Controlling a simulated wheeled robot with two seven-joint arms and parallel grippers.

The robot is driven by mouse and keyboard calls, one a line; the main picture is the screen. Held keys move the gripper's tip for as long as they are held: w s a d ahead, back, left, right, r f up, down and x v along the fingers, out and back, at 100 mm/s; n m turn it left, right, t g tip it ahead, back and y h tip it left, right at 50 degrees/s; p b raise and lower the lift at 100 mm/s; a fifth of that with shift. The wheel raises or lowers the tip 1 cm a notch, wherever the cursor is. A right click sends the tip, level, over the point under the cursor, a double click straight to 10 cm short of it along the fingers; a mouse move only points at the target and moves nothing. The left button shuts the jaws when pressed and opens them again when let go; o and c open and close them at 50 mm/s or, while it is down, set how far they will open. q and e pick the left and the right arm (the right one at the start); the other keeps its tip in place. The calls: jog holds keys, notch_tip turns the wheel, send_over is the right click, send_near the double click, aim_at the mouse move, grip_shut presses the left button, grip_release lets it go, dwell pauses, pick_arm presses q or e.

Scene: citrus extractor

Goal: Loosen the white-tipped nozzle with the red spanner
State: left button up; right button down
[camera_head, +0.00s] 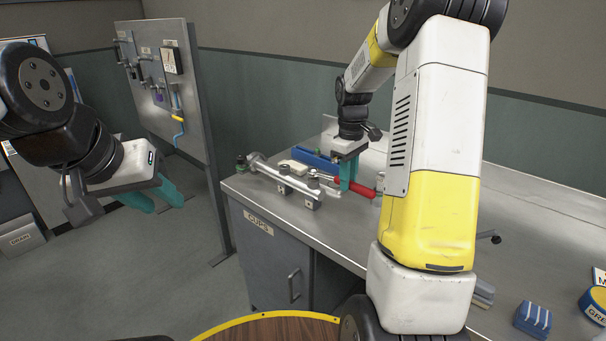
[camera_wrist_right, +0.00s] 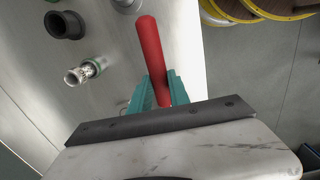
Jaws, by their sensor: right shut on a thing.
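My right gripper (camera_head: 349,184) is shut on the red handle of the spanner (camera_head: 364,190), above the workbench. In the right wrist view the red spanner handle (camera_wrist_right: 150,45) stands between the teal fingers of this gripper (camera_wrist_right: 160,90); its working end is not clear in either view. A metal pipe with fittings (camera_head: 290,178) lies along the bench's left part, left of the spanner. A green-ringed fitting (camera_wrist_right: 85,70) with a pale tip shows in the wrist view, apart from the gripper. I cannot tell which nozzle is white-tipped. My left gripper (camera_head: 155,198) is open and empty, left of the bench.
A blue tray (camera_head: 318,160) lies behind the pipe. Bare bench (camera_head: 540,220) lies right of my right arm.

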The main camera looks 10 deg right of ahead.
jog(key=shift+r, duration=3.9)
jog(key=s+d+r, duration=0.1)
jog(key=s, duration=0.1)
jog(key=s+d+r, duration=0.2)
jog(key=shift+f, duration=0.15)
